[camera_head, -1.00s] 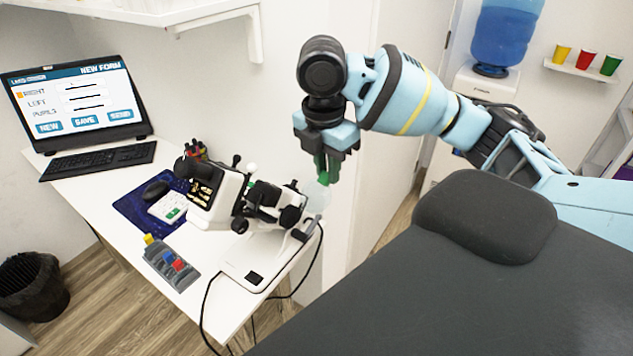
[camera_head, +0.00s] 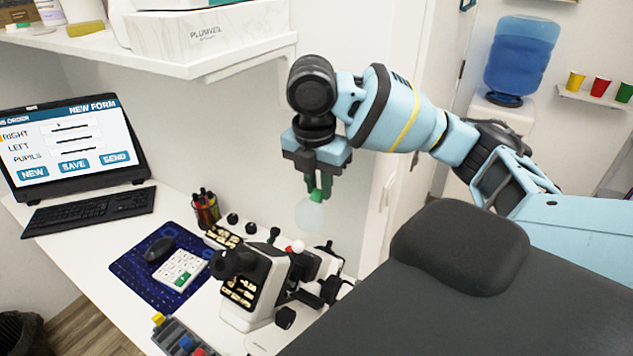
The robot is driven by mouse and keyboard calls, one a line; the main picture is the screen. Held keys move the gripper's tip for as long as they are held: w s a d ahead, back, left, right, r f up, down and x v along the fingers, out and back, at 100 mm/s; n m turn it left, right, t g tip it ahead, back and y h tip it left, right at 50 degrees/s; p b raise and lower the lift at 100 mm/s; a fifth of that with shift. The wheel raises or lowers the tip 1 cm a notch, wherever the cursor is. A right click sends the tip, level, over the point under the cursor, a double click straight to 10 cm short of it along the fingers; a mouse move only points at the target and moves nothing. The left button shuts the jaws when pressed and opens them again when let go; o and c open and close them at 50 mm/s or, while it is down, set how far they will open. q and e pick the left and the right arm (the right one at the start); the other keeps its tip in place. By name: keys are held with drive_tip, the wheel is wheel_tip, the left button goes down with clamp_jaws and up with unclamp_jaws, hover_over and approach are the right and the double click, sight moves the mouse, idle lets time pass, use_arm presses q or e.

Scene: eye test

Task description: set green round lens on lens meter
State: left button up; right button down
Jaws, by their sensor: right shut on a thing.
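The green round lens is a pale, clear disc (camera_head: 308,216) with a green tab (camera_head: 318,195). My right gripper (camera_head: 319,186) is shut on the green tab, and the disc hangs below the fingers. The white and black lens meter (camera_head: 258,287) stands on the white desk, below and slightly left of the lens. The lens looks held in the air above the lens meter, apart from it. My left gripper does not show.
A grey holder (camera_head: 172,338) with yellow, blue and red tabs stands front left. A calculator (camera_head: 181,269), mouse (camera_head: 159,249), pen cup (camera_head: 206,209) and laptop (camera_head: 75,145) share the desk (camera_head: 105,215). The dark seat (camera_head: 460,250) fills the right. A shelf (camera_head: 200,60) hangs above.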

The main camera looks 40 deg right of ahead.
sight(309, 215)
drive_tip(key=shift+s+a+f, duration=0.15)
drive_tip(key=shift+f, duration=0.05)
drive_tip(key=shift+s+a+f, duration=0.2)
drive_tip(key=shift+a+f, duration=0.6)
drive_tip(key=shift+f, duration=0.15)
drive_tip(key=shift+s+a+f, duration=0.15)
drive_tip(key=shift+a+f, duration=0.6)
drive_tip(key=shift+f, duration=0.2)
drive_tip(key=shift+s+a+f, duration=0.2)
drive_tip(key=shift+a+f, duration=0.55)
drive_tip(key=shift+f, duration=0.25)
drive_tip(key=shift+s+a+f, duration=0.2)
drive_tip(key=shift+a+f, duration=0.55)
drive_tip(key=shift+f, duration=0.2)
drive_tip(key=shift+a+f, duration=0.15)
drive_tip(key=shift+f, duration=0.25)
drive_tip(key=c, duration=1.2)
unclamp_jaws()
drive_tip(key=shift+c, duration=0.2)
wheel_tip(309, 215, up, 8)
drive_tip(key=shift+s+a, duration=0.15)
drive_tip(key=shift+a, duration=0.25)
